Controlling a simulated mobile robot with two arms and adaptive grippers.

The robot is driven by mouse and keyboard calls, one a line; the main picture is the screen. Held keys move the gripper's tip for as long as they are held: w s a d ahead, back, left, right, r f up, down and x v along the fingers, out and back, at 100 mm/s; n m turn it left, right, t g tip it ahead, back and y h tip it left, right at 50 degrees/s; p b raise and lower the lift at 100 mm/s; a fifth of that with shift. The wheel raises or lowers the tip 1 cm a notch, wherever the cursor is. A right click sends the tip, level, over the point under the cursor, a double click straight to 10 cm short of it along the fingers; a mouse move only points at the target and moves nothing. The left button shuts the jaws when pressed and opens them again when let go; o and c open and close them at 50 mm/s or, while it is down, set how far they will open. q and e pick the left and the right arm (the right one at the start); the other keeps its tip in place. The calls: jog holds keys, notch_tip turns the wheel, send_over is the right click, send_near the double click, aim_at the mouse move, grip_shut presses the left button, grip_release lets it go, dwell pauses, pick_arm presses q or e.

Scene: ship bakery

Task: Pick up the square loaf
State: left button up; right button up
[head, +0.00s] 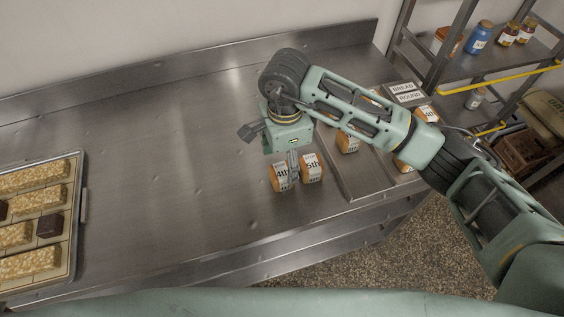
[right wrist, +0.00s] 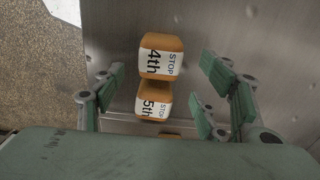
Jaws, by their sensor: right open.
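Two small orange-brown, block-shaped loaves with white paper bands stand side by side on the steel counter. One is marked 4th (head: 280,178) and the other 5th (head: 311,168). In the right wrist view, the 4th loaf (right wrist: 160,65) is above the 5th loaf (right wrist: 152,103). My right gripper (head: 293,162) points down over the pair, with a finger showing between them in the head view. In the right wrist view, the right gripper (right wrist: 157,88) is open, its fingers spread to either side of the loaves. My left gripper is out of view.
A metal tray (head: 352,182) at the right holds more banded loaves and a sign reading BREAD ROUND (head: 406,92), partly behind my arm. A tray of bars (head: 76,225) is at the left. A shelf with jars (head: 480,70) stands beyond. The counter's middle (head: 170,170) is clear.

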aim_at(282, 170)
jog(key=shift+s+a+f+p, duration=0.1)
jog(key=shift+s+f+p, duration=0.25)
jog(key=shift+s+f, duration=0.35)
jog(key=f, duration=0.1)
jog(key=w+f+p, duration=0.1)
jog(key=f, duration=0.1)
jog(key=f+p, duration=0.1)
jog(key=f, duration=0.1)
jog(key=shift+w+a, duration=0.15)
jog(key=shift+a, duration=0.1)
jog(key=shift+f, duration=0.15)
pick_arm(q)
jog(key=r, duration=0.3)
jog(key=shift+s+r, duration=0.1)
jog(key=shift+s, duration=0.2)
pick_arm(e)
jog(key=shift+s, duration=0.2)
jog(key=shift+c, duration=0.5)
jog(key=shift+w, duration=0.1)
jog(key=c, duration=1.2)
